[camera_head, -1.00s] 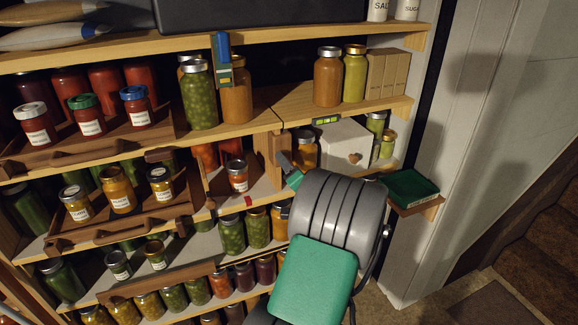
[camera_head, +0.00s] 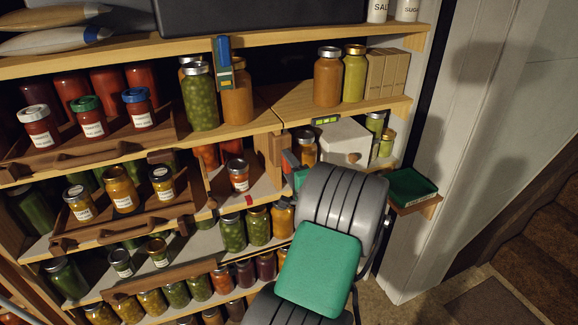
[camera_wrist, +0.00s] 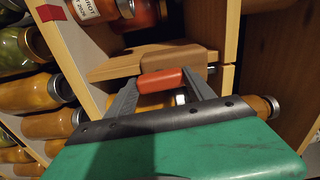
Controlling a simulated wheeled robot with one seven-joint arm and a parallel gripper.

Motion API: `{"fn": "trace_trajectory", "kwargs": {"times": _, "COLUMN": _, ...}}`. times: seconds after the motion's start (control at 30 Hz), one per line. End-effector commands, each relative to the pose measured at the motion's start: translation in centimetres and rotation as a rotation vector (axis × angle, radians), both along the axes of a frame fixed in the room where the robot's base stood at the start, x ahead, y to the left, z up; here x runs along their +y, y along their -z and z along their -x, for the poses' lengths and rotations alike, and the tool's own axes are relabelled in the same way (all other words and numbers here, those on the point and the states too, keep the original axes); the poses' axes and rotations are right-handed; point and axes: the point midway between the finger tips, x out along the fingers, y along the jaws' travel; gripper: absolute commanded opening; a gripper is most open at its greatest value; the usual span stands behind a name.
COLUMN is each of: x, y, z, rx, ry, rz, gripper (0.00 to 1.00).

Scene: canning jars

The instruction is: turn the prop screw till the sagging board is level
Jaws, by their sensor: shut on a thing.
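My gripper (camera_wrist: 162,88) is shut on a red knob (camera_wrist: 161,79), its two grey fingers at either end of it. The knob lies against a wooden block (camera_wrist: 160,57) beside an upright; I take it for the prop screw's handle. A short metal rod (camera_wrist: 212,70) shows at the block's right. In the head view my gripper (camera_head: 292,170) is below the join of the upper shelf boards, partly hidden by my wrist. The right-hand board (camera_head: 375,107) carries a spirit level (camera_head: 326,121) with a yellow-green vial on its front edge. Its bubble is too small to read.
An orange jar (camera_head: 329,77), a yellow-green jar (camera_head: 354,74) and boxes stand on the right-hand board. Below it are a white box (camera_head: 343,141) and jars close to my gripper. Jars crowd the left shelves.

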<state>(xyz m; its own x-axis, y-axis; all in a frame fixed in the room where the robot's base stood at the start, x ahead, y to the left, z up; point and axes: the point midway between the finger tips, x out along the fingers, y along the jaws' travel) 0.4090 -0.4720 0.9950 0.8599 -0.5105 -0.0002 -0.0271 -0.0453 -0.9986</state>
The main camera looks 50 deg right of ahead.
Motion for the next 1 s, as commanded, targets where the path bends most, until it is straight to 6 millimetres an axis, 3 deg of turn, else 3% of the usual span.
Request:
{"fn": "trace_trajectory", "kwargs": {"times": 0.33, "x": -0.1, "y": 0.1, "z": 0.1, "rx": 0.0, "ry": 0.003, "rz": -0.001, "gripper": 0.21}}
{"fn": "trace_trajectory", "kwargs": {"times": 0.37, "x": -0.1, "y": 0.1, "z": 0.1, "rx": 0.0, "ry": 0.003, "rz": -0.001, "gripper": 0.64}}
{"fn": "trace_trajectory", "kwargs": {"times": 0.6, "x": 0.0, "y": 0.0, "z": 0.0, "rx": -0.001, "ry": 0.0, "rz": -0.001, "gripper": 0.84}}
{"fn": "trace_trajectory", "kwargs": {"times": 0.87, "x": 0.1, "y": 0.0, "z": 0.1, "rx": -0.001, "ry": 0.0, "rz": -0.001, "gripper": 0.84}}
{"fn": "trace_trajectory", "kwargs": {"times": 1.0, "x": 0.9, "y": 0.2, "z": 1.9, "rx": 0.0, "ry": 0.004, "rz": -0.002, "gripper": 0.84}}
